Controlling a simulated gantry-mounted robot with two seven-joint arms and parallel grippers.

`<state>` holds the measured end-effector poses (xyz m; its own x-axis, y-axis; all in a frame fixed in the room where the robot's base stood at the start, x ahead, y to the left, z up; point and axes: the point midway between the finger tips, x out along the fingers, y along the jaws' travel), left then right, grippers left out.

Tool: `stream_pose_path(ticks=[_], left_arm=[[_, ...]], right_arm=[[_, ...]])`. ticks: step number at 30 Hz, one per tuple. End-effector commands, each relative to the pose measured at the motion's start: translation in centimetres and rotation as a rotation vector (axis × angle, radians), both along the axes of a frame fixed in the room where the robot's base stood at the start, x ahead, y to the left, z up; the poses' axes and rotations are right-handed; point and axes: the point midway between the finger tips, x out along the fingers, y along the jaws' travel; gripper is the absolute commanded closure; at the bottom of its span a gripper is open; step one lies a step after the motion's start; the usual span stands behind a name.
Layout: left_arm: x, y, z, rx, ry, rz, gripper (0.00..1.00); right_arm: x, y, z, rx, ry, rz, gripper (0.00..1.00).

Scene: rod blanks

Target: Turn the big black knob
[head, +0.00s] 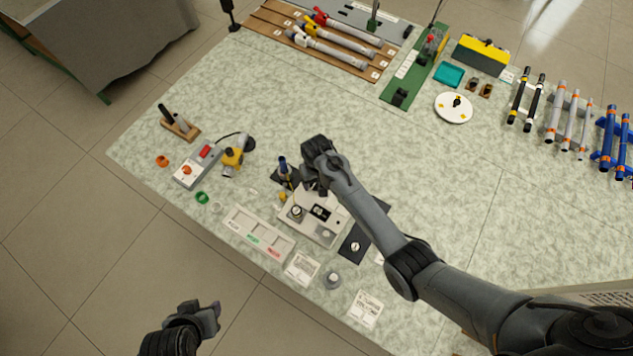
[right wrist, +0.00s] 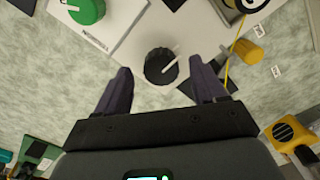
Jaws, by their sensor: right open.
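The big black knob (right wrist: 160,66) has a white pointer line and sits on a pale panel in the right wrist view. My right gripper (right wrist: 161,88) is open, with one dark finger to each side of the knob and a gap at both sides; contact is not visible. In the head view my right gripper (head: 316,186) hangs over the back edge of the pale device (head: 312,228), and the knob is hidden there by the gripper. My left gripper (head: 207,313) is off the table at the bottom left, its jaws unclear.
A yellow cylinder (right wrist: 248,50) stands close beside the right finger. A labelled tray (head: 258,236), a grey control box (head: 198,167) and a yellow device (head: 232,157) lie left.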

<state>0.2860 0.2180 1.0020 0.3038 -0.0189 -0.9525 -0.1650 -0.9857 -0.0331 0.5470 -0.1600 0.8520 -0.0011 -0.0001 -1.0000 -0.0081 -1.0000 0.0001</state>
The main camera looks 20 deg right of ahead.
Motion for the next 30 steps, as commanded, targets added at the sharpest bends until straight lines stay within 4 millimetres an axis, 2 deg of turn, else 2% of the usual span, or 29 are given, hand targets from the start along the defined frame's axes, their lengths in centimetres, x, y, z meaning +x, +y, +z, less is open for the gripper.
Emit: stream_pose_path(ticks=[6,17,27,28,30], left_arm=[[0.0,-0.2,-0.3,-0.007,-0.001,0.004,0.57],[0.1,-0.1,-0.3,-0.003,-0.003,0.001,0.57],[0.1,0.2,-0.3,0.007,-0.003,-0.005,0.57],[0.1,0.2,-0.3,0.007,-0.003,-0.005,0.57],[0.1,0.2,-0.3,0.007,-0.003,-0.005,0.57]], right_arm=[[0.0,0.0,-1.8,0.000,-0.001,0.000,0.30],[0.0,0.0,-2.0,0.000,-0.001,0.000,0.30],[0.0,0.0,-2.0,0.000,-0.001,0.000,0.82],[0.0,0.0,-2.0,0.000,-0.001,0.000,0.86],[0.0,0.0,-2.0,0.000,-0.001,0.000,0.86]])
